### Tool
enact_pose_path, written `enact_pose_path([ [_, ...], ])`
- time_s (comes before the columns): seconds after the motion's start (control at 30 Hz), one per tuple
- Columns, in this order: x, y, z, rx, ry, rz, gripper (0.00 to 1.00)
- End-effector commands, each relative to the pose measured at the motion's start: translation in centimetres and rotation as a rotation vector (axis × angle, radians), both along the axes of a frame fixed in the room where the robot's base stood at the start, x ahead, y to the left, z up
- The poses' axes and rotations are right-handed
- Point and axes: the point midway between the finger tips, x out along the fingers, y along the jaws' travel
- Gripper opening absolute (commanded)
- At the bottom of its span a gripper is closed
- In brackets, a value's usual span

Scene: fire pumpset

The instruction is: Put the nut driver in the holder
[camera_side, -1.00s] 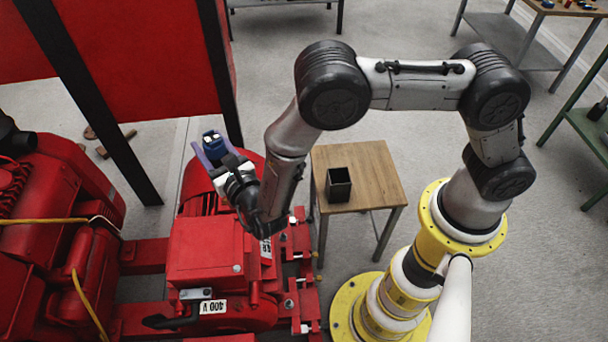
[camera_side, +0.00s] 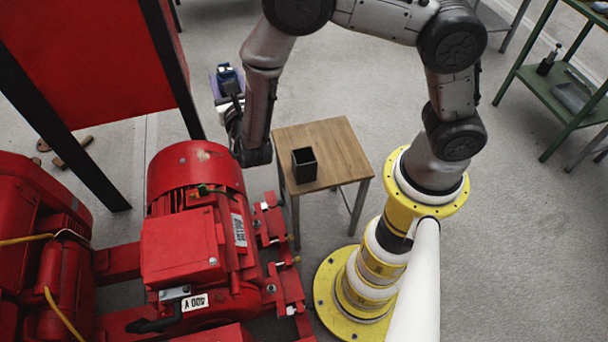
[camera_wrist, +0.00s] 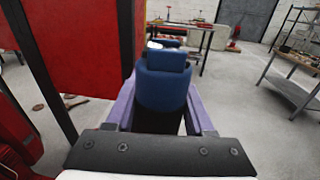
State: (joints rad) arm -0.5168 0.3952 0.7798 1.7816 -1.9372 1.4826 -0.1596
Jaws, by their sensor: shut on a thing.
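The nut driver (camera_wrist: 162,85) shows its blue handle end in the wrist view, between the purple fingers of my gripper (camera_wrist: 160,108). My gripper is shut on it. In the side view the blue nut driver (camera_side: 227,75) sits at the end of my gripper (camera_side: 226,88), partly hidden by the wrist. The rest of the tool is hidden. The holder (camera_side: 304,166) is a black, open-topped square box standing upright on a small wooden table (camera_side: 345,150). My gripper is up and to the left of the holder in the side view, apart from it.
A red motor and pump set (camera_side: 185,245) stands left of the table. A red panel with black posts (camera_side: 95,60) rises at the upper left. A green shelf (camera_side: 560,85) is at the far right. The tabletop around the holder is clear.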

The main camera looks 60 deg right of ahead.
Motion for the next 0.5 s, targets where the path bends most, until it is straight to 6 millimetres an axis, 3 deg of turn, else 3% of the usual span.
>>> enact_pose_path([
  [0.03,-0.8,-2.5,0.2,-0.001,-0.004,-0.064,0.00],
  [0.2,-4.1,-8.9,0.3,-0.007,-0.004,-0.241,0.00],
  [0.33,-6.4,-12.2,0.5,-0.013,-0.006,-0.344,0.00],
  [0.5,-8.7,-15.0,0.8,-0.021,-0.009,-0.437,0.00],
])
